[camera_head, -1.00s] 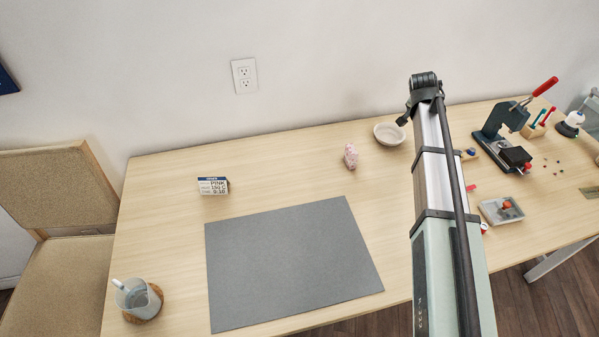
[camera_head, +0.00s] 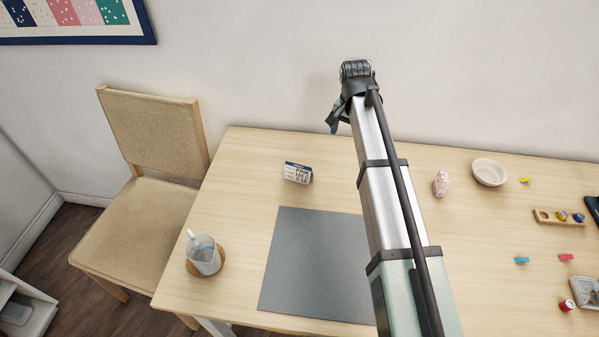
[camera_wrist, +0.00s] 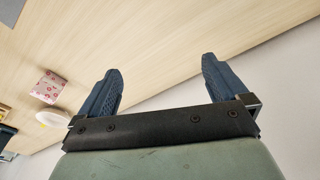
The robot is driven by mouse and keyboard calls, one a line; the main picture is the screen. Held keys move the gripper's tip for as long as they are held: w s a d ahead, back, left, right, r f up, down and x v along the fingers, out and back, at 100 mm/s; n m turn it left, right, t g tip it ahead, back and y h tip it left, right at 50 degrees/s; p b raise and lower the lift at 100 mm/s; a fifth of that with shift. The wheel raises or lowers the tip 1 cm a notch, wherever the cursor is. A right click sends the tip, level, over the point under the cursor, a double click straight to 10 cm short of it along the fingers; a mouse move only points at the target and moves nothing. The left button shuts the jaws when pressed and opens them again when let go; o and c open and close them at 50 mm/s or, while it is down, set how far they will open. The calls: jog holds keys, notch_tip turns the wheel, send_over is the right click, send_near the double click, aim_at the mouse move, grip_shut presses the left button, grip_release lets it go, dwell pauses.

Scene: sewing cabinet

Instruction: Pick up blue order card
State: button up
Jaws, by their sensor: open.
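The order card (camera_head: 298,173) stands on the table left of centre in the head view, behind the grey mat. It is white with a dark blue top strip and dark printed text. The card does not show in the wrist view. My gripper (camera_wrist: 160,85) is open and empty in the wrist view, its two dark fingers wide apart above bare tabletop near the table edge. In the head view my arm reaches up right of the card, and the fingers are mostly hidden at its far end.
A grey mat (camera_head: 318,262) lies in front of the card. A cup (camera_head: 204,257) on a coaster stands front left. A pink patterned object (camera_head: 441,183) and a white bowl (camera_head: 489,172) are right of my arm. Small coloured pieces lie farther right. A chair (camera_head: 155,130) is at the left.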

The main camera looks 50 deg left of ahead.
jog(key=s+a+r+n+g, duration=0.1)
jog(key=s+a, duration=0.2)
jog(key=s, duration=0.4)
jog(key=s+a+n+g, duration=0.1)
jog(key=s+a, duration=0.2)
jog(key=s, duration=0.4)
send_over(298, 170)
jog(key=shift+n+h, duration=0.3)
jog(key=f, duration=0.7)
jog(key=shift+w+a+f, duration=0.15)
jog(key=shift+a, duration=0.15)
jog(key=shift+w+f, duration=0.15)
jog(key=shift+f, duration=3)
jog(key=c, duration=0.6)
jog(key=shift+c, duration=0.2)
